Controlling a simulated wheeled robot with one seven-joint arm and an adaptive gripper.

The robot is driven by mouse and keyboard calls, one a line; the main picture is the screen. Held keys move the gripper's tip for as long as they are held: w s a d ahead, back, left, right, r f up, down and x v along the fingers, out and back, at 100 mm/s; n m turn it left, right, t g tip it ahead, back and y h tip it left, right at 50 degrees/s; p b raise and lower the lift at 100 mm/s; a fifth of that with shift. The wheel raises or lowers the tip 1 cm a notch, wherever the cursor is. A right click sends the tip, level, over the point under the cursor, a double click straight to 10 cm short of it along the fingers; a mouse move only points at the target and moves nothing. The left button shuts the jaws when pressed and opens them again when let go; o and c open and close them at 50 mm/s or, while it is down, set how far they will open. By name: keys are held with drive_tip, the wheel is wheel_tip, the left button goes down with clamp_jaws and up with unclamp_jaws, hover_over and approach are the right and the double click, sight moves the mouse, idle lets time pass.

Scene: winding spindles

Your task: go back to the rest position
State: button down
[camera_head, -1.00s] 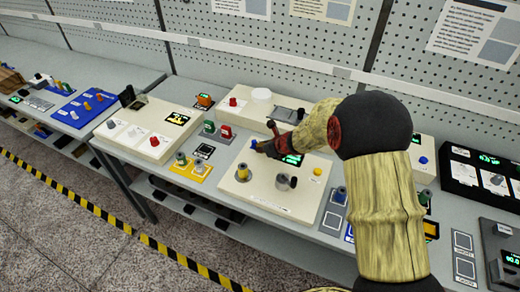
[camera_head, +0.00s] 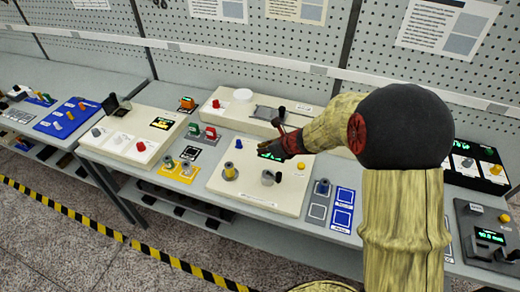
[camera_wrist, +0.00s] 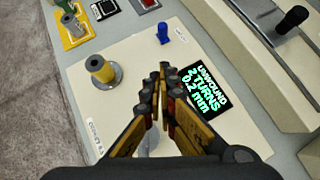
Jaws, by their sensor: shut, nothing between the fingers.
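My gripper (camera_head: 270,147) is shut and empty, held above the cream winding panel (camera_head: 250,201). In the wrist view its closed fingertips (camera_wrist: 161,72) sit in front of the display (camera_wrist: 206,92), which reads "UNWOUND 2 TURNS 0.2 mm". A spindle with a yellow spool (camera_wrist: 102,69) stands upright to the left of the fingers, apart from them. It also shows in the head view (camera_head: 229,172). A blue knob (camera_wrist: 163,33) stands beyond the fingertips, clear of them. A dark-topped knob (camera_head: 268,178) and a yellow button (camera_head: 300,166) are on the panel's right part.
A yellow plate (camera_head: 178,171) with spools lies left of the panel, with a cream box (camera_head: 120,135) beyond it. Another cream box (camera_head: 232,108) with a black-handled lever stands behind. Blue-framed pads (camera_head: 343,208) lie to the right. A pegboard wall (camera_head: 285,50) closes the back.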

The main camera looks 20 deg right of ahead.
idle(0.5)
drive_tip(key=s+a+n, duration=0.1)
drive_tip(key=s+n, duration=0.1)
drive_tip(key=s+a+f+n+g+y, duration=0.1)
drive_tip(key=n, duration=0.2)
drive_tip(key=s+a+n+g, duration=0.1)
drive_tip(key=s+n, duration=0.1)
drive_tip(key=shift+s+a+f+n, duration=0.15)
drive_tip(key=shift+s+f+n, duration=0.15)
drive_tip(key=shift+f, duration=0.05)
drive_tip(key=s+r+n+g, duration=0.1)
drive_tip(key=s+r+n, duration=0.2)
drive_tip(key=s+n, duration=0.25)
drive_tip(key=s+a+r+n+g+h, duration=0.1)
drive_tip(key=s+r+n+g, duration=0.15)
drive_tip(key=s+n, duration=0.35)
drive_tip(key=s+r+n, duration=0.3)
drive_tip(key=s+n, duration=0.1)
drive_tip(key=s, duration=0.3)
drive_tip(key=s+d+r+n+t+h+b, duration=0.1)
drive_tip(key=s+d+r+n+t+h, duration=0.2)
drive_tip(key=s+r+n, duration=0.4)
wheel_tip(320, 180, up, 5)
drive_tip(key=s+h, duration=0.1)
drive_tip(key=s, duration=0.2)
